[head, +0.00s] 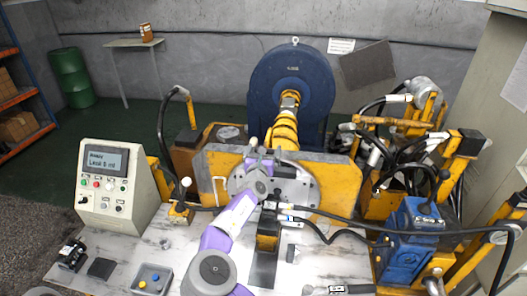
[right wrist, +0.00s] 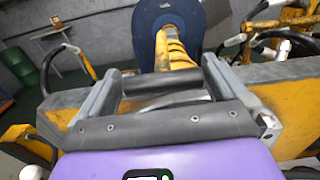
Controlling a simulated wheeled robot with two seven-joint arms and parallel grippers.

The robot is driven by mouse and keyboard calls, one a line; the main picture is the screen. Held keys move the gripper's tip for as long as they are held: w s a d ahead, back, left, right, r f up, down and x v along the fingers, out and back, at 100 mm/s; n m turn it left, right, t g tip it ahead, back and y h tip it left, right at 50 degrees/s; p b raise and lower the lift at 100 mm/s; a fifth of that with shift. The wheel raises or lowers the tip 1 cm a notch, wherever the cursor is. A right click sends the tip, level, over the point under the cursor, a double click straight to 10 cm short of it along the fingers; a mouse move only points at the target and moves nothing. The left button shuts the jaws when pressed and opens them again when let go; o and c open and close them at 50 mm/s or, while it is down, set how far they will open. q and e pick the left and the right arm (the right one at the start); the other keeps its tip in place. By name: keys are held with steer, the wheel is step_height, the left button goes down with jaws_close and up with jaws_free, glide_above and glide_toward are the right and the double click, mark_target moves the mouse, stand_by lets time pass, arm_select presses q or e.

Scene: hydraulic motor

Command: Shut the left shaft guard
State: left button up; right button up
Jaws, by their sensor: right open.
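My right gripper (head: 263,152) is open in front of the yellow-edged grey plate (head: 335,172), reached by my purple arm from below. In the right wrist view its two grey fingers (right wrist: 160,66) stand apart, with a dark cylinder (right wrist: 165,83) showing between them. I cannot tell whether they touch it. Behind the plate, a yellow segmented shaft cover (head: 284,128) runs to a big blue round housing (head: 268,82); the cover also shows in the right wrist view (right wrist: 174,50). I cannot make out a separate left shaft guard or its state. My left gripper is not in view.
A control box (head: 112,188) with a screen stands at left on the pale worktop (head: 160,250). A blue pump block (head: 408,240), black hoses and yellow frames crowd the right. A cable crosses the worktop.

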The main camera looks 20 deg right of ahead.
steer(key=v, duration=0.7)
steer(key=shift+a, duration=0.2)
